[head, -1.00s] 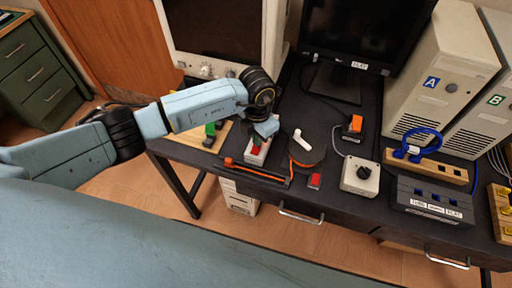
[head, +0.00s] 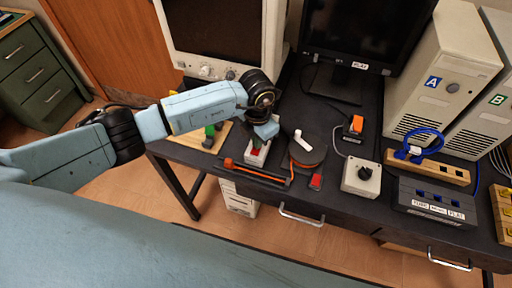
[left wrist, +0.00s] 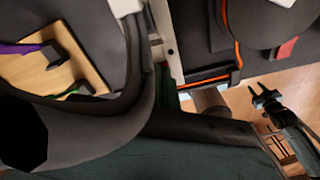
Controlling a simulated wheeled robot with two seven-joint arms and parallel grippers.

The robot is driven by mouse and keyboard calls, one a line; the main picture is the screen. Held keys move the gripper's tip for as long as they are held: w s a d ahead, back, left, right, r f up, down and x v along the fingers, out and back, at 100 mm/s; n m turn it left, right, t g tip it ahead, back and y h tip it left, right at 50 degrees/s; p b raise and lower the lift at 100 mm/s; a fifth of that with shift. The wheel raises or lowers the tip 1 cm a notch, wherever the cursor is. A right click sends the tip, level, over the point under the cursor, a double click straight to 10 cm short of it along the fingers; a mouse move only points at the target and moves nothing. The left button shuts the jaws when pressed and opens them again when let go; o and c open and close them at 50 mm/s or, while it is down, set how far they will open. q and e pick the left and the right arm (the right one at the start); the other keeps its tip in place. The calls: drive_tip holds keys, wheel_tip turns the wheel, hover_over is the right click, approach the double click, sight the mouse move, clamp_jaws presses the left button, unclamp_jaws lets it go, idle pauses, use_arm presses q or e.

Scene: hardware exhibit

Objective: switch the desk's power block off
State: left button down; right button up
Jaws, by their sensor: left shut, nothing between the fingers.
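The power block (head: 256,155) is a light grey-white box with a red switch (head: 254,151) on top, near the front left of the dark desk (head: 350,215). My left gripper (head: 266,131) is shut and empty, pointing down over the block's far end. It hides that part of the block, and I cannot tell whether it touches. In the left wrist view the block's pale side (left wrist: 166,40) shows beside dark parts; the red switch cannot be made out there. Which way the switch is tipped is too small to tell.
A round dark disc (head: 309,148) with a white handle stands close right of the block, a red piece (head: 317,181) before it. A grey knob box (head: 361,177) is further right. A wooden board (head: 190,139) lies left; a monitor (head: 215,35) stands behind.

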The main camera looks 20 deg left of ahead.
use_arm(q)
drive_tip(key=shift+r+p, duration=2.55)
drive_tip(key=shift+r, duration=0.9)
drive_tip(key=shift+f, duration=0.1)
